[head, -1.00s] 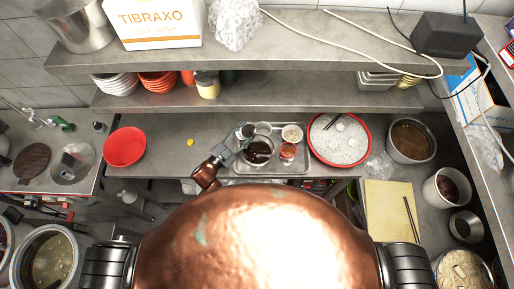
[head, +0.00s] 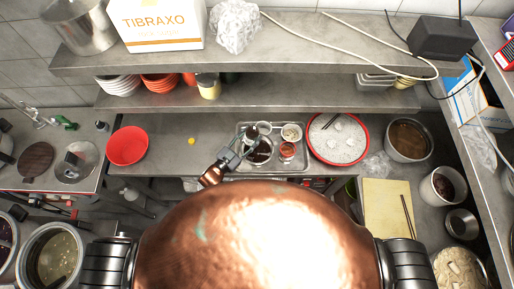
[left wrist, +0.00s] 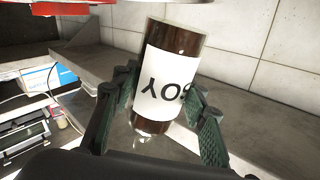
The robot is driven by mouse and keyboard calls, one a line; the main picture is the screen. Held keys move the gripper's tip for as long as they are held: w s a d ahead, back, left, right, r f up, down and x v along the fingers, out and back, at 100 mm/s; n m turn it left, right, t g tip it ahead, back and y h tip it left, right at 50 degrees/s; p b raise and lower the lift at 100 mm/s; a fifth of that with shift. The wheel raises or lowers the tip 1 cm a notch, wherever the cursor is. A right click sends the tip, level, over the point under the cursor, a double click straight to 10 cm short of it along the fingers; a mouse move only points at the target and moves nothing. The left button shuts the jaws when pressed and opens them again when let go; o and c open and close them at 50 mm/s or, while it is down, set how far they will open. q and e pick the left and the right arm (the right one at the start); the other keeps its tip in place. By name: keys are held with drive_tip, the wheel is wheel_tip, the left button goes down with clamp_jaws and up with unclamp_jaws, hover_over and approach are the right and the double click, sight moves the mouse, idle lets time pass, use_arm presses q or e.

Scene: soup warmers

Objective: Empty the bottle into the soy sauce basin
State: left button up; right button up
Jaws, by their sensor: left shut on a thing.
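My left gripper (head: 241,144) is over the left side of the metal tray, beside the soy sauce basin. It is shut on the bottle (head: 251,132); the left wrist view shows the bottle (left wrist: 172,85) between both fingers. The bottle is glass with dark brown liquid and a white label whose letters appear upside down. Its clear narrow end points down in that view. The soy sauce basin (head: 264,152) is a round container with dark contents on the tray. I cannot tell whether liquid is flowing. My right gripper is not in view.
The metal tray (head: 301,170) also holds a red-filled bowl (head: 287,150) and a pale-filled bowl (head: 291,132). A red-rimmed round tray (head: 365,149) stands close on the right, a red bowl (head: 127,146) on the left. A shelf (head: 235,96) overhangs the counter's back.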

sight(251, 140)
use_arm(q)
drive_tip(key=shift+s+d+n+p, duration=0.3)
drive_tip(key=shift+s+d+n, duration=0.1)
drive_tip(key=shift+d+n, duration=0.15)
drive_tip(key=shift+s+d+f+n, duration=0.15)
drive_tip(key=shift+s+d+n, duration=0.15)
drive_tip(key=shift+n, duration=0.25)
drive_tip(key=shift+a, duration=0.1)
wheel_tip(251, 140, up, 3)
drive_tip(key=p, duration=0.3)
